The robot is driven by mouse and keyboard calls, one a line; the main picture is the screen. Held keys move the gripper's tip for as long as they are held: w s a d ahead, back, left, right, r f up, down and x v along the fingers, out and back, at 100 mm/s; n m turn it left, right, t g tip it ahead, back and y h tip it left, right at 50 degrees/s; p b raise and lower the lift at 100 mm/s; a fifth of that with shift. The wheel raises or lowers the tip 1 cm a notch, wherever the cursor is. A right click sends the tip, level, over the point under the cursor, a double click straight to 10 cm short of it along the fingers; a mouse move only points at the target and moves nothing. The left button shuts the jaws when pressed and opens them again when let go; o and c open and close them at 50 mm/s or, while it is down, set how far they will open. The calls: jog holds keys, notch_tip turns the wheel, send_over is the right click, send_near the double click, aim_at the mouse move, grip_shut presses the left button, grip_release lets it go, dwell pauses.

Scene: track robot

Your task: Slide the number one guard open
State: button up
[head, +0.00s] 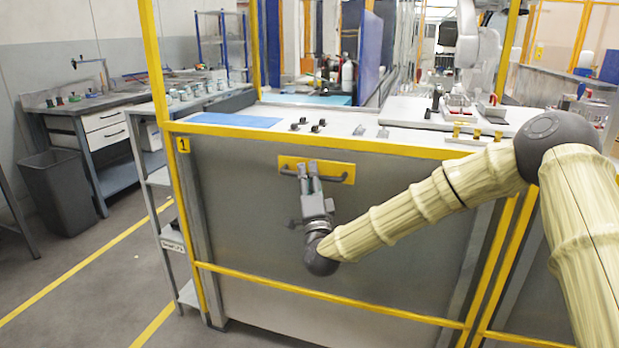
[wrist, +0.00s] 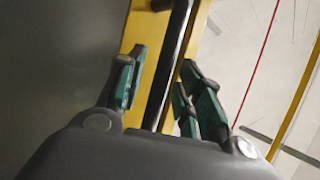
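The number one guard is a grey panel (head: 240,215) in a yellow frame, with a "1" label (head: 183,145) at its upper left. A yellow plate (head: 345,167) near its top carries a dark horizontal bar handle (head: 331,179). My gripper (head: 308,166) is at the handle, with its fingers pointing up across it. In the wrist view, the dark handle (wrist: 172,65) runs between the fingers of my gripper (wrist: 163,62). The fingers are apart, one on each side of the handle, with a gap showing on the left side. Whether the right finger touches is unclear.
A worktop (head: 385,133) with small parts lies behind the guard's top edge. A grey shelf unit (head: 170,237) stands close at the guard's left side. A dark bin (head: 58,192) and workbench (head: 90,115) are farther left. The floor between is clear.

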jog(key=v, duration=1.2)
jog(key=shift+f, duration=0.1)
jog(key=s+d+f+n+g+y, duration=0.1)
jog(key=s+f+n+g, duration=0.35)
jog(key=f, duration=0.75)
jog(key=s+d+f+n+g, duration=0.15)
jog(key=s+f+g, duration=0.45)
jog(key=f, duration=0.6)
jog(key=s+d+f+n+g+y, duration=0.1)
jog(key=s+f+n+g, duration=0.25)
jog(key=s+f, duration=0.6)
jog(key=s+d+f+n+g+h, duration=0.1)
jog(key=s+d+f+g+h, duration=0.15)
jog(key=s+d+f, duration=0.5)
jog(key=s+d+f+n+g+h, duration=0.15)
jog(key=s+d+g, duration=0.3)
jog(key=s, duration=0.55)
jog(key=s+d+f+n+g+h, duration=0.1)
jog(key=s+d+f+g, duration=0.2)
jog(key=s+d+f, duration=0.45)
notch_tip(320, 180, up, 21)
jog(key=s+a+p, duration=0.1)
jog(key=p, duration=1.8)
jog(key=shift+s+a+p, duration=0.2)
jog(key=shift+a+p, duration=0.1)
jog(key=shift+p, duration=0.05)
